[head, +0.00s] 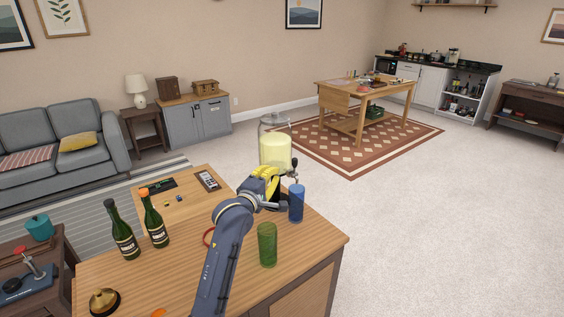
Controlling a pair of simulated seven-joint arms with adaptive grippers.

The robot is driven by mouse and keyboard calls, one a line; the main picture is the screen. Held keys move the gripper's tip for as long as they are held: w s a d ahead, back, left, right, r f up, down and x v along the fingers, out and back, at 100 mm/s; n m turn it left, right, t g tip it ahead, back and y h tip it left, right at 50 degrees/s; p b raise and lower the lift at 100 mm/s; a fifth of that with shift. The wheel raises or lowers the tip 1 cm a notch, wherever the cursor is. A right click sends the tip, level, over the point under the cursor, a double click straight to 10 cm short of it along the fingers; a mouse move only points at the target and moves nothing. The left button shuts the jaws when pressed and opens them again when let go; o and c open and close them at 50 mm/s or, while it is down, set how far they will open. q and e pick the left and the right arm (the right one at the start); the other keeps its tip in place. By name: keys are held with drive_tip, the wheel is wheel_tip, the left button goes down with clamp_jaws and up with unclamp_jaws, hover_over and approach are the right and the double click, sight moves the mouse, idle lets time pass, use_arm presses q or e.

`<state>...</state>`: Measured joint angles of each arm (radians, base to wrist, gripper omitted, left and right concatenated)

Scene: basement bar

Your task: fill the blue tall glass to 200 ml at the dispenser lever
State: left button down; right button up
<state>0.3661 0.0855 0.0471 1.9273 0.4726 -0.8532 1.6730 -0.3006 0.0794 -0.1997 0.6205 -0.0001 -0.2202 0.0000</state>
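The blue tall glass (296,204) is upright at the right side of the wooden counter, just right of my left gripper. I cannot tell whether its base rests on the counter or is slightly raised. The dispenser (275,147) is a large clear jar of pale yellow liquid behind my gripper. Its dark lever (294,172) shows just above the blue glass. My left gripper (279,200), yellow and black, is against or close to the glass's left side. Its fingertips are partly hidden, so its grip is unclear. The liquid level in the glass is not readable. My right gripper is not in view.
A green glass (267,244) stands in front of the blue glass. Two dark green bottles (139,229) stand at the left of the counter (180,265). A brass dome-shaped thing (104,301) is at the front left. The counter's front right is clear.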

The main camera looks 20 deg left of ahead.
sight(295, 167)
use_arm(q)
drive_tip(key=shift+w+d, duration=0.15)
drive_tip(key=shift+w, duration=1.5)
drive_tip(key=shift+w+d, duration=0.15)
drive_tip(key=shift+w, duration=1.55)
drive_tip(key=shift+w+d, duration=0.15)
drive_tip(key=shift+w, duration=1.5)
drive_tip(key=shift+d, duration=0.1)
drive_tip(key=shift+s+d+r+m, duration=0.1)
drive_tip(key=shift+m, duration=0.2)
